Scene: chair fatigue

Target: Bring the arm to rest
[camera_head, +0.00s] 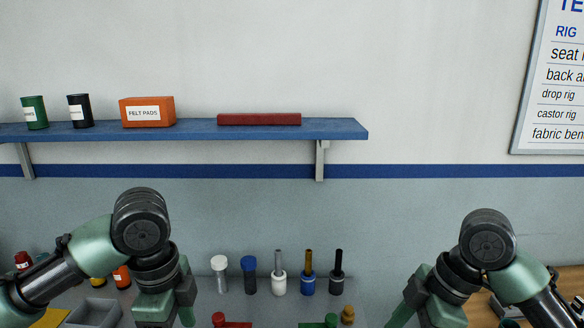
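My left arm comes in from the left, bent at a dark round joint. My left gripper (168,303) hangs down at the bottom edge, left of the row of tools. My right arm comes in from the right, bent at a similar joint. My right gripper (424,300) hangs at the bottom edge, right of that row. The fingertips of both grippers are cut off by the frame, so I cannot tell whether they are open, shut or holding anything.
Several upright tools, including a blue-handled one (308,281), stand between my arms. A grey tray (98,312) lies beneath my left arm. A wall shelf (190,132) holds cans, an orange box (147,112) and a red bar (259,119). A wooden surface (484,311) is at right.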

